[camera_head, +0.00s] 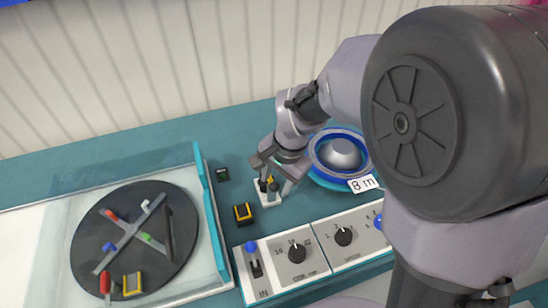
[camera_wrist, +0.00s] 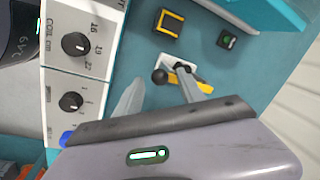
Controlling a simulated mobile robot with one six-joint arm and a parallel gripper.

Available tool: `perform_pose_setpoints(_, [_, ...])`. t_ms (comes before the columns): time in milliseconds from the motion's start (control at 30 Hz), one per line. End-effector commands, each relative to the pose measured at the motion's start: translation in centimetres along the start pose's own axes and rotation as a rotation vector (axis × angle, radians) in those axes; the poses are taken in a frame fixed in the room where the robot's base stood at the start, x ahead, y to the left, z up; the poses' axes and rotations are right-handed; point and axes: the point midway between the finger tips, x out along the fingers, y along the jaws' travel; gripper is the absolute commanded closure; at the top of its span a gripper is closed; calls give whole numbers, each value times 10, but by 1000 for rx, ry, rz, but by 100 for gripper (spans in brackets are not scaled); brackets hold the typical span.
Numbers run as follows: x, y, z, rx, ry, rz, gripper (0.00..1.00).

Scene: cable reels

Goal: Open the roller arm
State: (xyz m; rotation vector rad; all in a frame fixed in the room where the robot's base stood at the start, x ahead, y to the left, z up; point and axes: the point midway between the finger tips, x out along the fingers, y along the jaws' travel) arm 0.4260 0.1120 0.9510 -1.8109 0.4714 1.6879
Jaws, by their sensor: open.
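A small device with a white base (camera_head: 268,198), dark round knobs and a yellow part stands on the teal bench; I take it to be the roller arm unit. In the wrist view its black ball knob (camera_wrist: 159,76) and yellow piece (camera_wrist: 204,87) show near my fingertips. My gripper (camera_head: 272,180) is above the device, fingers pointing down. In the wrist view my gripper (camera_wrist: 161,76) is open, with the ball knob roughly between the fingertips. The right finger overlaps the device; I cannot tell whether it touches.
A blue reel (camera_head: 325,175) labelled 8 m lies right of the device. A yellow-framed black button (camera_head: 243,214) and a green-lit switch (camera_head: 222,174) are to its left. A control panel with knobs (camera_head: 297,252) lies in front. A dark turntable (camera_head: 135,200) is far left.

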Motion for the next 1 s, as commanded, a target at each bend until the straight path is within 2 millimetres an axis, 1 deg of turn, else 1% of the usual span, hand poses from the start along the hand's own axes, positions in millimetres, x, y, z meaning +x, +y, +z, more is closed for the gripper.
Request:
perform_pose_setpoints(33, [6,0,0,1,-1,0,54])
perform_pose_setpoints(100, [9,0,0,1,-1,0,54])
perform_pose_setpoints(333, [9,0,0,0,0,0,54])
perform_pose_setpoints(367, [9,0,0,0,0,0,56])
perform_pose_setpoints(400, [9,0,0,0,0,0,64])
perform_pose_setpoints(467, [9,0,0,0,0,0,75])
perform_pose_setpoints(500, [9,0,0,0,0,0,83])
perform_pose_setpoints(600, [9,0,0,0,0,0,100])
perform_pose_setpoints(1000, [9,0,0,0,0,0,100])
